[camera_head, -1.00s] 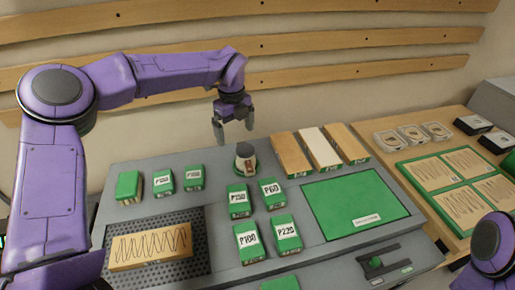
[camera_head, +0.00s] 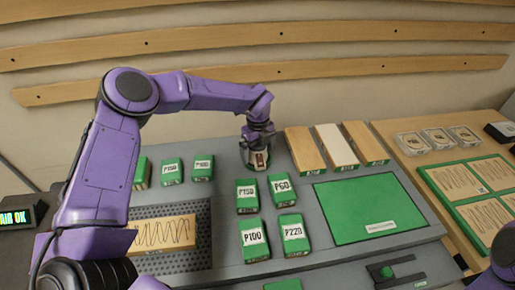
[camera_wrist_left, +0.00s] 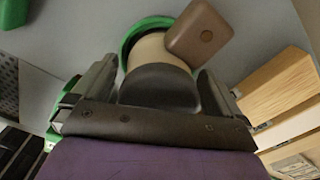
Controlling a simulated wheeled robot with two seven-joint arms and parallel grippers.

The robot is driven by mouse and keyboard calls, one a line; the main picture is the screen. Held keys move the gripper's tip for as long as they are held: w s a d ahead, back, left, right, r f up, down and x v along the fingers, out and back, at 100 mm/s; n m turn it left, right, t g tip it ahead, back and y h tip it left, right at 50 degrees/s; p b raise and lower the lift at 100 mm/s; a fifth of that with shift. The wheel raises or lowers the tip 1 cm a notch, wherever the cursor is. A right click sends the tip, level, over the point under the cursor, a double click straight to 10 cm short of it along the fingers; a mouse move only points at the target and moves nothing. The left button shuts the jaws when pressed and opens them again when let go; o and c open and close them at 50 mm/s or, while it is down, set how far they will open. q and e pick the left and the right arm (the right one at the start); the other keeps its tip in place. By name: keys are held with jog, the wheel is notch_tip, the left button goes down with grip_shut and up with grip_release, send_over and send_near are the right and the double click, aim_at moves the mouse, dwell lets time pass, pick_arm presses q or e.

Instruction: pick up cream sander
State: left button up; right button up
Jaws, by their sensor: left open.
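The cream sander (camera_head: 258,161) stands upright on the grey bench at the back, left of the wooden boards. In the left wrist view the sander (camera_wrist_left: 163,50) shows a cream body, a dark rounded top, a green base and a brown block at its side. My left gripper (camera_head: 257,146) is lowered over the sander. In the left wrist view its open fingers (camera_wrist_left: 156,82) are on either side of the dark top; I cannot tell if they touch it. My right gripper is not in view.
Several green-and-white grit blocks (camera_head: 247,196) stand in front of and left of the sander. A green mat (camera_head: 370,207) lies at right, and a perforated plate (camera_head: 197,262) with a scribbled board (camera_head: 163,234) at left.

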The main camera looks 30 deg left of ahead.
pick_arm(q)
jog(key=shift+f, duration=0.4)
jog(key=c, duration=1.6)
jog(key=shift+r, duration=0.3)
notch_tip(320, 180, up, 10)
jog(key=b, duration=0.3)
jog(key=shift+f, duration=0.25)
